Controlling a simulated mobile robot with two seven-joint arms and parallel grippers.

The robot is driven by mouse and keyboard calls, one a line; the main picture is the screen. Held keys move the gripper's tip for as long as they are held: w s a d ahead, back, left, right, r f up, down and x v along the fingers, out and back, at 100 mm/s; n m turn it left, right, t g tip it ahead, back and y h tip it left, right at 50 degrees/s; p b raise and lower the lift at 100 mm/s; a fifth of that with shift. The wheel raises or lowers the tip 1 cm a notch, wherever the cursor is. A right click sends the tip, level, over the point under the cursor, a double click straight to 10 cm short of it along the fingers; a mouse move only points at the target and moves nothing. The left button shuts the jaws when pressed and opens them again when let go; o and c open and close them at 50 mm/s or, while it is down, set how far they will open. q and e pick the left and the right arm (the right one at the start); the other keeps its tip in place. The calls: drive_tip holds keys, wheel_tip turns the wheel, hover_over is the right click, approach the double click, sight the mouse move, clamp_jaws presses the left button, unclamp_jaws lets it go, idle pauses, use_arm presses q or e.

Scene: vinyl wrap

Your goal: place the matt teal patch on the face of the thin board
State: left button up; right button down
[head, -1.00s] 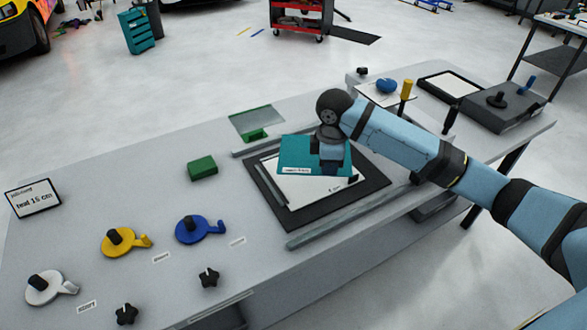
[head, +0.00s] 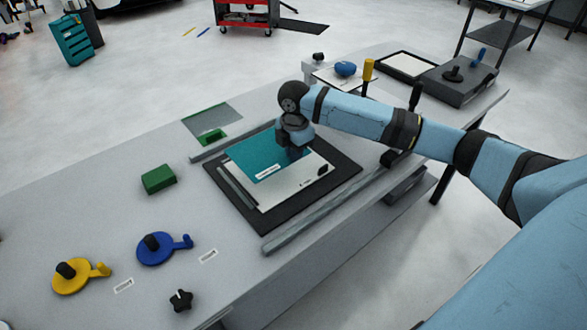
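The matt teal patch (head: 250,158) is a flat teal sheet with a small white label at its near edge. It lies over, or very close above, the upper left part of the thin board (head: 300,190), a pale white panel; I cannot tell if it touches. My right gripper (head: 294,153) points down at the patch's right part and appears shut on it, though the fingertips are mostly hidden. The near right part of the board is bare. My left gripper is not in view.
The board lies on a black mat (head: 346,171) between grey rails, the near one (head: 322,212) at front right. A green block (head: 158,179) and blue (head: 156,249) and yellow (head: 74,276) handled discs stand to the left. A screwdriver (head: 367,70) stands behind my arm.

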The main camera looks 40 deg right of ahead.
sight(294, 177)
wheel_tip(294, 177, down, 6)
drive_tip(key=shift+f, duration=0.15)
idle(0.3)
drive_tip(key=c, duration=1.3)
unclamp_jaws()
wheel_tip(294, 177, up, 12)
drive_tip(key=shift+r, duration=0.1)
